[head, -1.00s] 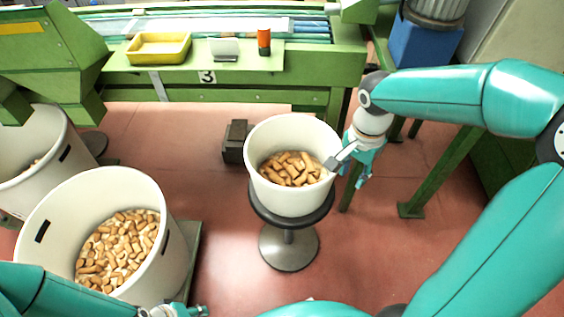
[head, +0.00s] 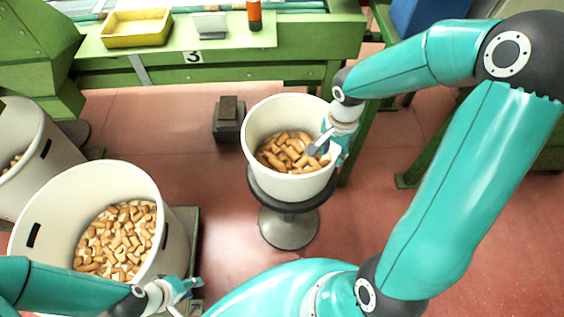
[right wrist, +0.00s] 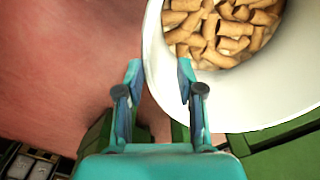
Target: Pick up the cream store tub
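A cream tub (head: 262,150) part filled with corks (head: 291,152) stands upright on a round dark stool (head: 289,228) in the middle of the head view. Its wall and rim (right wrist: 240,105) also fill the upper right of the right wrist view. My right gripper (head: 330,148) is at the tub's right rim. In the right wrist view the gripper (right wrist: 160,75) is open, with one finger over the tub's side of the rim and one outside it. Contact cannot be told. My left gripper (head: 188,297) is open and empty, low beside a larger cork-filled cream tub (head: 100,180).
Another cream tub (head: 38,165) is cut off at the left. A green machine bench (head: 300,45) with a yellow tray (head: 137,28) and an orange-black object (head: 254,15) runs along the back. A dark block (head: 228,120) stands on the red floor behind the stool.

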